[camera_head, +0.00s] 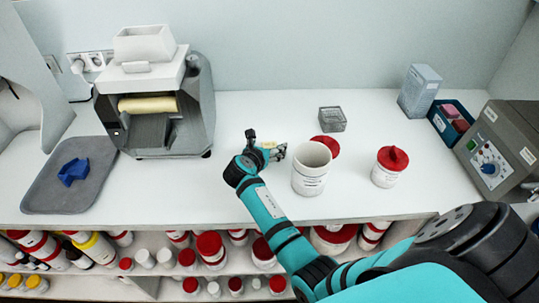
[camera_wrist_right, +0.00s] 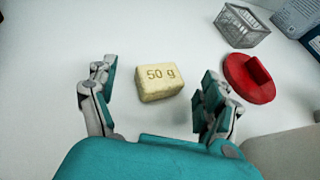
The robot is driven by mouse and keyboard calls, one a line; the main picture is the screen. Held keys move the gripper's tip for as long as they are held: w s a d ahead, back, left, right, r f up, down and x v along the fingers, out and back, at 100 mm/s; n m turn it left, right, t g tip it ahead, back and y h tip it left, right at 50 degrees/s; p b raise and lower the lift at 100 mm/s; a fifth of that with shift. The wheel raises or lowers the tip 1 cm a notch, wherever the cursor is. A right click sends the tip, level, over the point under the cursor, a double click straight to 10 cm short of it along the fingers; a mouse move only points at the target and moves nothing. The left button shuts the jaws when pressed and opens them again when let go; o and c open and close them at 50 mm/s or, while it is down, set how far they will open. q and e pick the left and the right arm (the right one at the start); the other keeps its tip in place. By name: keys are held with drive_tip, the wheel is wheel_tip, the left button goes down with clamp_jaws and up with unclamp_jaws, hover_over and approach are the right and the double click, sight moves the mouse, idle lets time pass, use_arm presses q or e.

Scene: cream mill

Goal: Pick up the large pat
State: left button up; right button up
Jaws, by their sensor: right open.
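A pale yellow pat (camera_wrist_right: 160,82) stamped "50 g" lies on the white counter in the right wrist view. In the head view the pat (camera_head: 268,144) is small and partly hidden by my gripper. My right gripper (camera_wrist_right: 155,88) is open, with one finger on each side of the pat and gaps on both sides. In the head view my right gripper (camera_head: 264,149) is low over the counter, left of a white jar. I see no other pat. My left gripper is not in view.
An open white jar (camera_head: 309,180) and its red lid (camera_head: 327,144) are close to the right gripper. A red-lidded jar (camera_head: 386,176), a wire basket (camera_head: 331,120) and a grey machine (camera_head: 492,160) stand further right. A roller mill (camera_head: 196,100) and grey tray (camera_head: 45,195) are at left.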

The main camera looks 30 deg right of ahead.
drive_tip(key=shift+w+d+f, duration=0.2)
drive_tip(key=shift+w+d, duration=0.05)
drive_tip(key=shift+d, duration=0.1)
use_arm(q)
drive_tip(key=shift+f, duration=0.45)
use_arm(e)
drive_tip(key=shift+r, duration=0.1)
drive_tip(key=shift+c, duration=0.4)
drive_tip(key=c, duration=1.1)
drive_tip(key=shift+c, duration=0.2)
